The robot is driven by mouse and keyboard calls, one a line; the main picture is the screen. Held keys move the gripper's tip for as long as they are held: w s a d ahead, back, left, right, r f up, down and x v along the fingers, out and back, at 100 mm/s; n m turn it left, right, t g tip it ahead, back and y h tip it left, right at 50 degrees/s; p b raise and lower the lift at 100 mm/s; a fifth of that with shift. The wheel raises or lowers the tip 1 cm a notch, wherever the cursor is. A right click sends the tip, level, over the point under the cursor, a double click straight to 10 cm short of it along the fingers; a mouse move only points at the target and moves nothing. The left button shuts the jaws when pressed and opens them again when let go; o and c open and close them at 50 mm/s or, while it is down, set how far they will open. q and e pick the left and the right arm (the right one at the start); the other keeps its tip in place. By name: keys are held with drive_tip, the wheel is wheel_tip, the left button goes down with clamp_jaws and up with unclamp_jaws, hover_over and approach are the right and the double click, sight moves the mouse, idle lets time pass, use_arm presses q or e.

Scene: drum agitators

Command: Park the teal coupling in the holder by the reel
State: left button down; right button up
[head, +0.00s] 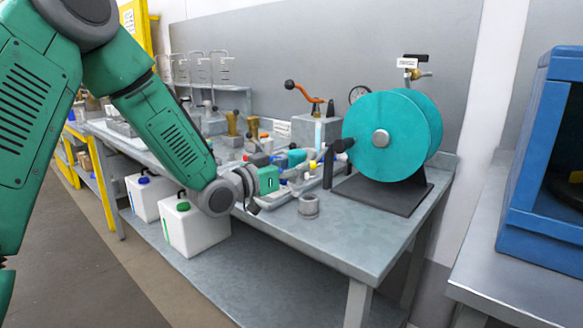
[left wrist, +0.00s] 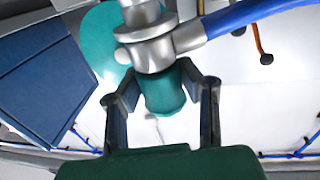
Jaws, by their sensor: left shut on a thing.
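My left gripper (head: 277,172) reaches in from the left over the bench. In the left wrist view my left gripper (left wrist: 160,82) is shut on the teal coupling (left wrist: 164,92), a rounded teal body between the two dark fingers. A grey metal fitting with a blue hose joins its far end. In the head view a small teal part, seemingly the coupling (head: 296,157), shows just beyond the fingers. The large teal reel (head: 385,135) stands on a dark base to the right. A short grey open cylinder (head: 309,206), which may be the holder, stands on the bench left of the reel. My right gripper is not in view.
The grey workbench (head: 375,245) is clear along its front right edge. Valves and fittings crowd it behind my gripper. White canisters (head: 194,228) stand below on the lower shelf. A blue cabinet (head: 545,160) stands on another bench at right.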

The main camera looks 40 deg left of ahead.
use_arm(q)
drive_tip(key=shift+d+r, duration=0.3)
drive_tip(key=shift+d, duration=0.4)
drive_tip(key=shift+d+r, duration=0.25)
drive_tip(key=shift+d, duration=0.45)
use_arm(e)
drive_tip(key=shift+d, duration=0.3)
use_arm(q)
drive_tip(key=shift+d+r, duration=0.2)
drive_tip(key=shift+d, duration=0.45)
drive_tip(key=shift+d+r, duration=0.2)
drive_tip(key=shift+d, duration=0.4)
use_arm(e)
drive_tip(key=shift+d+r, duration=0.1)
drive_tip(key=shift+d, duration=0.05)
use_arm(q)
drive_tip(key=shift+a, duration=0.1)
drive_tip(key=shift+f, duration=0.15)
